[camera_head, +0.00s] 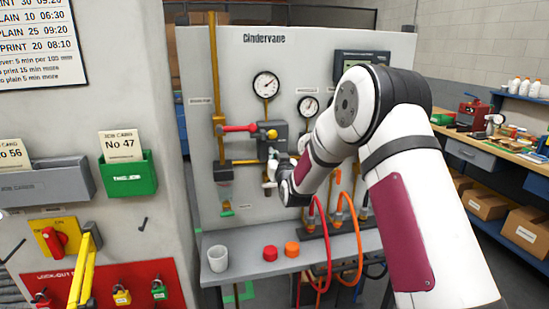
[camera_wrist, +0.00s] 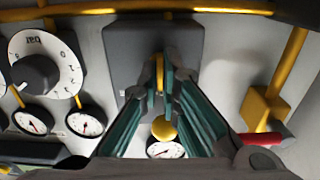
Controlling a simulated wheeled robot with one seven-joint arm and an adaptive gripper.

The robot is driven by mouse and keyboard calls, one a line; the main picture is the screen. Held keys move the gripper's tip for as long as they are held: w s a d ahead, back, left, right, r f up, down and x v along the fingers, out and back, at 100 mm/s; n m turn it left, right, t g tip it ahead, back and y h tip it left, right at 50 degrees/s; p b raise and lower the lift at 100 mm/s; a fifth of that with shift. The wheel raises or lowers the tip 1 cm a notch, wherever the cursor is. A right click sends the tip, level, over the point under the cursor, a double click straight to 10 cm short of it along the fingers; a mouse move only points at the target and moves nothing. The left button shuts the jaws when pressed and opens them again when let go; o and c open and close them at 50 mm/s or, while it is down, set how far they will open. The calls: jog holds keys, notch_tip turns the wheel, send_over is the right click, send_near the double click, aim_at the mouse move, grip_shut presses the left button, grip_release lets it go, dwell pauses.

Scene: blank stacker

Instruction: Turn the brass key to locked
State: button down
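The brass key (camera_wrist: 159,76) shows as a narrow yellow piece between my fingertips in the wrist view, in front of a grey box. My gripper (camera_wrist: 161,82) has its teal-padded fingers drawn together there with the key in the narrow gap, seemingly closed on it. The grey box (camera_head: 273,145) is fixed to the Cindervane panel in the head view, with a round brass knob (camera_head: 271,133) on it. The knob also shows in the wrist view (camera_wrist: 163,129). My gripper (camera_head: 272,170) is at the box's lower part in the head view, where the key is hidden. Key markings are not readable.
Gauges (camera_head: 265,85), brass pipes and a red handle (camera_head: 240,128) surround the box. Below, a shelf (camera_head: 245,268) bears a white cup (camera_head: 217,259), a red cap (camera_head: 270,253) and an orange cap (camera_head: 292,249). Red and orange hoses (camera_head: 358,235) hang near my arm.

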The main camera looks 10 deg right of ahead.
jog(key=c, duration=1.8)
grip_release()
jog(key=s, duration=1.2)
